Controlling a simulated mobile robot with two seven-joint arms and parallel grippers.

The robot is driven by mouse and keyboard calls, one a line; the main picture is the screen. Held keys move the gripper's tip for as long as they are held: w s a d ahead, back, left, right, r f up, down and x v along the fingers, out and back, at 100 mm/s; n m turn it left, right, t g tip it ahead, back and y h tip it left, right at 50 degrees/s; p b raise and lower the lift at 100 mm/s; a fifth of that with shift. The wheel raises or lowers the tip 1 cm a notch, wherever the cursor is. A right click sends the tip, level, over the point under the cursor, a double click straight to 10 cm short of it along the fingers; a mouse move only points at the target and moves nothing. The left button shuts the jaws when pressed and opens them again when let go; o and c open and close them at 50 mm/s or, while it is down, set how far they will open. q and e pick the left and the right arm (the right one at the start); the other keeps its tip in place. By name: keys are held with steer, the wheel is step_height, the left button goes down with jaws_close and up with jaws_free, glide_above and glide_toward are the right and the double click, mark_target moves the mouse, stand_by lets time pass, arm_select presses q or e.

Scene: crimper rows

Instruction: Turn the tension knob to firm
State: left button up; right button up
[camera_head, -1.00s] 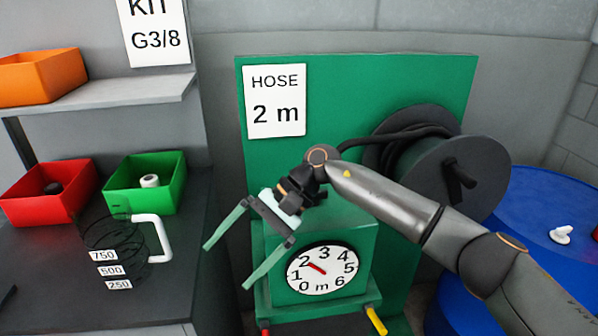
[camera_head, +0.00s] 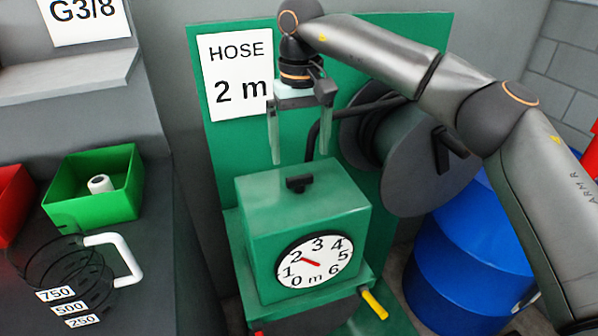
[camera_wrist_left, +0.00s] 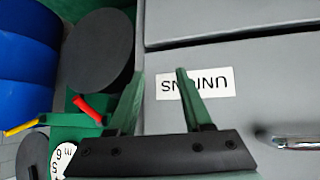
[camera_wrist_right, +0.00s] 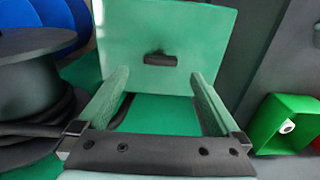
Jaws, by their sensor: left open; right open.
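A small black knob (camera_head: 299,184) sits on top of the green box (camera_head: 262,230) that bears the round dial (camera_head: 312,262); the dial's red needle points near 2. I cannot read any tension mark on the knob. My right gripper (camera_head: 300,157) is open and empty, fingers pointing down just above and behind the knob. The right wrist view shows the knob (camera_wrist_right: 160,58) beyond and roughly between the fingertips (camera_wrist_right: 158,75), not touching them. My left gripper (camera_wrist_left: 160,75) is open and empty in the left wrist view, in front of a grey drawer front, outside the head view.
A hose reel (camera_head: 415,155) stands right of the box, with a blue drum (camera_head: 455,250) beyond. A yellow handle (camera_head: 374,304) sticks out below the dial. A "HOSE 2 m" sign (camera_head: 236,75) hangs behind.

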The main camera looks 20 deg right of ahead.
mark_target(300, 176)
step_height(300, 176, down, 6)
steer(key=shift+f, duration=0.1)
steer(key=shift+c, duration=0.2)
steer(key=c, duration=1.3)
